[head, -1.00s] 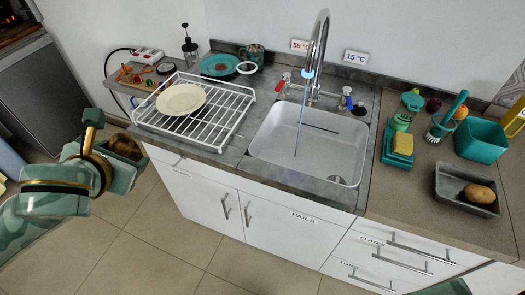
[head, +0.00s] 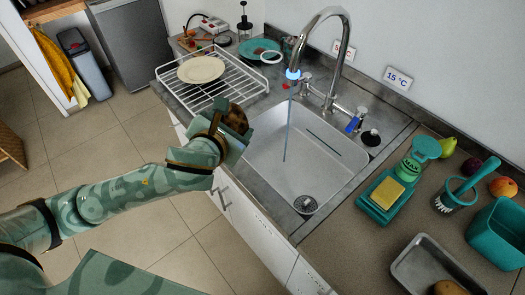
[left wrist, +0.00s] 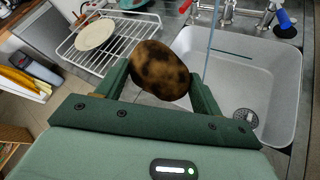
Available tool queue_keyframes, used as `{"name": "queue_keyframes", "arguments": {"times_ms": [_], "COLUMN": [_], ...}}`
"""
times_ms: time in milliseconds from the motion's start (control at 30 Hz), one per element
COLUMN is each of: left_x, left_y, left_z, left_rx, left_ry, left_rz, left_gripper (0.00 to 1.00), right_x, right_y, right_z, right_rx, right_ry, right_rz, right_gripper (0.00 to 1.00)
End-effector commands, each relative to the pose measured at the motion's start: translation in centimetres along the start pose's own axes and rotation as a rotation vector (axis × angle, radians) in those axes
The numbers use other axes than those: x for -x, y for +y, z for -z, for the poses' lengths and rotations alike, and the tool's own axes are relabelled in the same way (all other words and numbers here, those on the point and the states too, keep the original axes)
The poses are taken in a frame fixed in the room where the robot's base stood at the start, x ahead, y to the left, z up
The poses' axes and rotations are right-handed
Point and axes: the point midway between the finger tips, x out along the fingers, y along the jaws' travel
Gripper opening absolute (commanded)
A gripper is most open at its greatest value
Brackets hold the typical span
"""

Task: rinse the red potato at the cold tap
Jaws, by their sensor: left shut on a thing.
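My left gripper (head: 231,123) is shut on a brown potato with dark patches (head: 238,116). The potato also shows between the two green fingers in the left wrist view (left wrist: 160,72); its skin looks brown rather than clearly red. The gripper is by the front left edge of the white sink (head: 300,155). The tap (head: 318,28) arches over the sink with a blue glowing ring at its spout. A thin bluish stream (head: 287,128) falls into the basin, to the right of the potato and apart from it. The blue handle (head: 353,124) is below the 15 °C sign (head: 397,78). My right gripper is out of view.
A white dish rack (head: 215,85) with a plate (head: 201,69) stands left of the sink. A sponge on a teal holder (head: 387,194), a brush (head: 460,195), a teal tub (head: 500,232) and a grey tray (head: 415,262) with another potato (head: 450,288) are on the right counter.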

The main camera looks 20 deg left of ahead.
Motion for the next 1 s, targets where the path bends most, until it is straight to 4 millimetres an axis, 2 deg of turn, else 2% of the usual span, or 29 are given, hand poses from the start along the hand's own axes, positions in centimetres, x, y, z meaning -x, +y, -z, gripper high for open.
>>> {"name": "queue_keyframes", "arguments": {"times_ms": [33, 100, 300, 567, 1000], "left_x": [-0.9, -1.4, -1.4, -2.5, -7.3], "left_y": [-1.2, -2.5, -5.0, -5.8, -7.3], "left_z": [1.8, 2.8, 4.5, 4.2, 2.6], "left_rx": [0.011, 0.021, 0.033, 0.035, 0.036], "left_ry": [-0.036, -0.107, -0.247, -0.28, -0.278], "left_rz": [-0.006, -0.011, 0.008, 0.012, 0.013], "left_gripper": [0.43, 0.43, 0.43, 0.43, 0.43], "right_x": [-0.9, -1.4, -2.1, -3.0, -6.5], "right_y": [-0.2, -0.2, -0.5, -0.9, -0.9], "right_z": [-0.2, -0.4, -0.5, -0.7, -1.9], "right_rx": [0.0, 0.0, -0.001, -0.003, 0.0], "right_ry": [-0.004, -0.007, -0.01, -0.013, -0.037], "right_rz": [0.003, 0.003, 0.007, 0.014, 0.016], "right_gripper": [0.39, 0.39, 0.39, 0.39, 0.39]}}
